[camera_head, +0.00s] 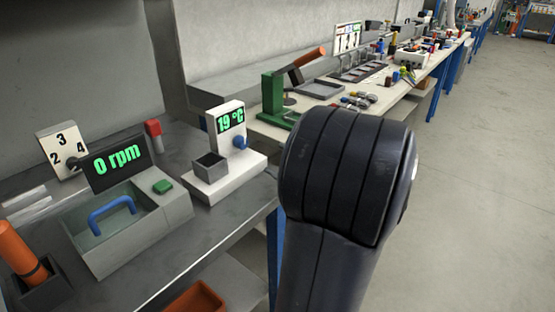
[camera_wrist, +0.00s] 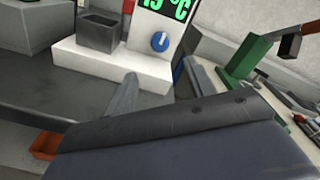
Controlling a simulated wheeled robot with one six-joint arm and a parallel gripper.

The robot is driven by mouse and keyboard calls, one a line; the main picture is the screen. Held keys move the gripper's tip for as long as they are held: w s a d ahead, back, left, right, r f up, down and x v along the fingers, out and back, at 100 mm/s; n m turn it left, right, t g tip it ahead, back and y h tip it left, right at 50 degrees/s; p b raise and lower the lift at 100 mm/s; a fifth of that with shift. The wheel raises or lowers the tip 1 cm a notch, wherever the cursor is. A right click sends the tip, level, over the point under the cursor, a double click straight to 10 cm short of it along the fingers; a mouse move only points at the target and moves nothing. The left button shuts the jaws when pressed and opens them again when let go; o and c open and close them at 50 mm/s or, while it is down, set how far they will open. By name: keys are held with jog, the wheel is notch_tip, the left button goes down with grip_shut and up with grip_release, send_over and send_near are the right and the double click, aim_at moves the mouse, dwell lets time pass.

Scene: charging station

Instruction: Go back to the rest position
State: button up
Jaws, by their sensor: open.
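My gripper (camera_wrist: 160,82) shows in the wrist view as two grey fingers beyond the dark gripper body that fills the lower part. The fingers are apart, with nothing held between them. Past them stands the white heater station with a 19 °C display (camera_head: 231,120), a blue knob and a small grey box. In the head view my dark arm rises at the centre right, in front of the benches. The gripper itself is hidden there.
A green press (camera_head: 275,100) stands on the white bench behind. Open floor (camera_head: 480,170) lies at right.

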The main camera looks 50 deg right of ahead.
aim_at(245, 145)
jog(key=shift+w, duration=0.1)
jog(key=w, duration=0.3)
jog(key=w+b, duration=0.1)
jog(key=w, duration=0.3)
jog(key=w+a, duration=0.1)
jog(key=w, duration=0.2)
jog(key=shift+w, duration=0.25)
jog(key=shift+w+d+r, duration=0.1)
jog(key=shift+w+r, duration=0.05)
jog(key=shift+m+p, duration=0.3)
jog(key=shift+p, duration=0.15)
jog(key=shift+f+b, duration=0.25)
jog(key=shift+b, duration=0.2)
